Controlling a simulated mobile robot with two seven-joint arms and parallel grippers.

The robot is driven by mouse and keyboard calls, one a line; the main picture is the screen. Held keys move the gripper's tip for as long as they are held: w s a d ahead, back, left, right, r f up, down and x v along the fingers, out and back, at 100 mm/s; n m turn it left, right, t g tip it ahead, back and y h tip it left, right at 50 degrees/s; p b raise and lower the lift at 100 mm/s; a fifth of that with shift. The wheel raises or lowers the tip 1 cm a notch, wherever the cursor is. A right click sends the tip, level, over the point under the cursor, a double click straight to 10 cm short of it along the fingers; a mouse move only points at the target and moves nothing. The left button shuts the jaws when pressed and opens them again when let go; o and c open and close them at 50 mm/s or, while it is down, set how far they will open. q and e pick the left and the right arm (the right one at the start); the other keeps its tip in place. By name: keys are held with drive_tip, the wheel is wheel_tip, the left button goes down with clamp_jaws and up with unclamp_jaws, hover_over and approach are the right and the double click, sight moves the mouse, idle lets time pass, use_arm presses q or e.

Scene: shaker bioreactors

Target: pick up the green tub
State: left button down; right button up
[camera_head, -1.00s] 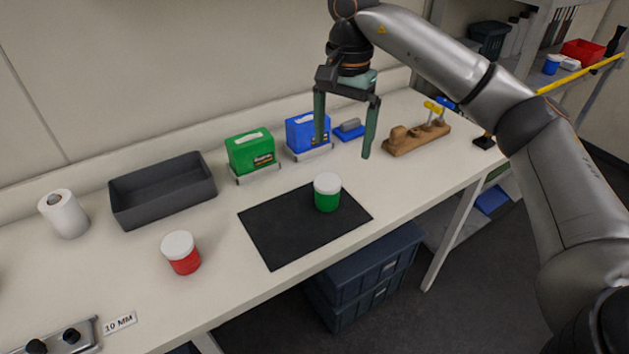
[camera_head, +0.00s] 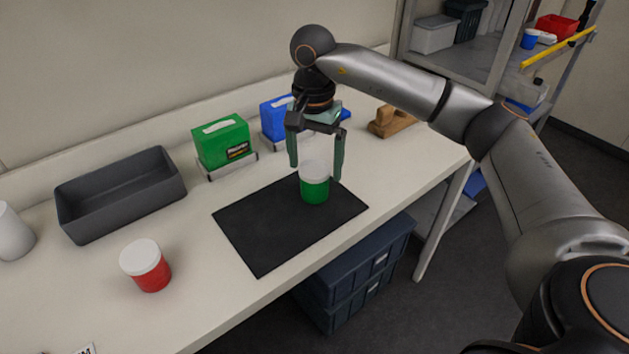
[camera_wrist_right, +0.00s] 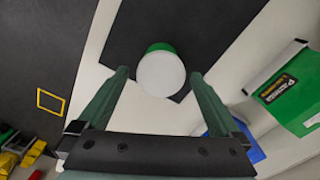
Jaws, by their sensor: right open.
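The green tub (camera_head: 315,190) has a white lid and stands upright on the black mat (camera_head: 268,226), near its back right part. In the right wrist view the tub shows from above as a white lid (camera_wrist_right: 161,74) with a green edge. My right gripper (camera_head: 315,172) points down over the tub, open, with one finger on each side in the head view. In the wrist view the fingertips (camera_wrist_right: 160,73) lie to either side of the lid, with gaps showing. Whether the fingers reach down beside the tub's body is hard to tell. My left gripper is not in view.
A red tub (camera_head: 147,266) with a white lid stands left of the mat. A dark grey tray (camera_head: 121,202), a green box (camera_head: 221,143) and a blue box (camera_head: 277,117) line the back. A wooden block (camera_head: 391,122) lies at the right. The mat's left part is clear.

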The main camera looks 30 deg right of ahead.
wheel_tip(320, 180, down, 5)
drive_tip(key=c, duration=1.3)
drive_tip(key=shift+c, duration=0.4)
drive_tip(key=shift+r, duration=0.15)
